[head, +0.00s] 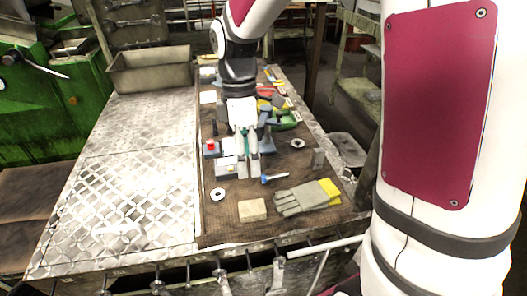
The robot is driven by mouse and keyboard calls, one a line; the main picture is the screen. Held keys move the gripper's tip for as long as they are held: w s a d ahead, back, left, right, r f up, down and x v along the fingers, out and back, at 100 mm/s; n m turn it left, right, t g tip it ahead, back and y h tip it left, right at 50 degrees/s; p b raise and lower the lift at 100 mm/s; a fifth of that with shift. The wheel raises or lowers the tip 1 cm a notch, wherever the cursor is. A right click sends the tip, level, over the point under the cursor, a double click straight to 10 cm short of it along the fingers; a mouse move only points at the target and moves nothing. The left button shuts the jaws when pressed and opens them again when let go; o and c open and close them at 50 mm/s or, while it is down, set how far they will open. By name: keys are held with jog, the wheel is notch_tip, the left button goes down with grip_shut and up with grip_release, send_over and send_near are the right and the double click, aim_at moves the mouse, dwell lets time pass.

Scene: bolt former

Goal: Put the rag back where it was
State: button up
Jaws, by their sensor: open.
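A small beige, flat block that looks like a folded rag (252,210) lies on the brown mat (225,232) near the front of the workbench. I cannot be fully sure that it is the rag. My gripper (241,172) points down over the mat, behind the beige piece and apart from it. Its fingers are open and I see nothing held between them. My arm and gripper hide part of the mat's middle.
Grey and yellow gloves (303,198) lie right of the beige piece. A blue-handled tool (273,179), metal rings (217,194) and a red-button box (211,148) are nearby. A metal bin (150,70) stands at back left. The plated left bench (130,190) is clear.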

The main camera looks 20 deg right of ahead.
jog(key=s+d+r+m+t, duration=0.1)
jog(key=s+r+m+t, duration=0.3)
jog(key=s+r+m, duration=0.2)
jog(key=s+d+r+m+t, duration=0.2)
jog(key=s+r+m+t, duration=0.2)
jog(key=s+r+m, duration=0.3)
jog(key=shift+s+d+m, duration=0.25)
jog(key=shift+s+m, duration=0.75)
jog(key=shift+s, duration=0.05)
